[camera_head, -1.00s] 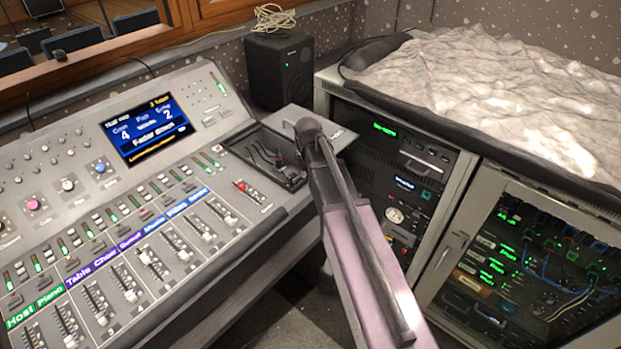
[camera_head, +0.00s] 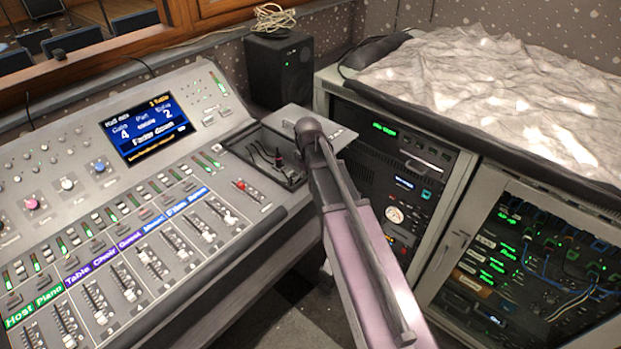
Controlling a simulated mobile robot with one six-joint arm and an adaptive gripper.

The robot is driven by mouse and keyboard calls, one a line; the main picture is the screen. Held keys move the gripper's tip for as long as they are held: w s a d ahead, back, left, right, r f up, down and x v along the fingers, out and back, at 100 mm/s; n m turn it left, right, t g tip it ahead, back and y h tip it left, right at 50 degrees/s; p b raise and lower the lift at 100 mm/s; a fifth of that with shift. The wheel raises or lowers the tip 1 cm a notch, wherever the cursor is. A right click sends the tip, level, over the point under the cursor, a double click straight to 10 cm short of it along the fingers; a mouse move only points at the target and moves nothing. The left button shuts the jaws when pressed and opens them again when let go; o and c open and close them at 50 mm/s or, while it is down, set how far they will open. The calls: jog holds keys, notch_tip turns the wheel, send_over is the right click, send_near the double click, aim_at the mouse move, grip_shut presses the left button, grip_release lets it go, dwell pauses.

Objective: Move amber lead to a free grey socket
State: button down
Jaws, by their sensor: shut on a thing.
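My arm (camera_head: 365,255) rises from the bottom and ends in a rounded joint (camera_head: 308,128) beside a recessed bay (camera_head: 240,146) at the right of the mixing console. My gripper cannot be made out; the arm may hide it. The bay holds thin dark leads (camera_head: 258,153) and a small dark thing with a pinkish-red top (camera_head: 279,155). I cannot pick out an amber lead or a grey socket there. The rack at the right has blue, green and pale leads (camera_head: 570,300) behind its door frame; none is clearly amber.
The mixing console (camera_head: 120,215) with faders and a lit screen (camera_head: 147,130) fills the left. A black speaker (camera_head: 279,68) stands behind the bay. An equipment rack (camera_head: 400,170) and a cabinet under a crumpled pale cover (camera_head: 490,90) stand close to the right of my arm.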

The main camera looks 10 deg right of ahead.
jog(key=shift+s+f, duration=0.1)
jog(key=shift+c, duration=1.6)
grip_release()
jog(key=shift+r+m+p, duration=0.3)
jog(key=shift+r+p, duration=0.6)
jog(key=s+a+r+m+p, duration=0.2)
jog(key=s+r+m+p, duration=0.25)
jog(key=r+p, duration=0.45)
jog(key=s+d+m, duration=0.2)
jog(key=s, duration=0.9)
jog(key=shift+s+d, duration=0.15)
jog(key=shift+s, duration=0.05)
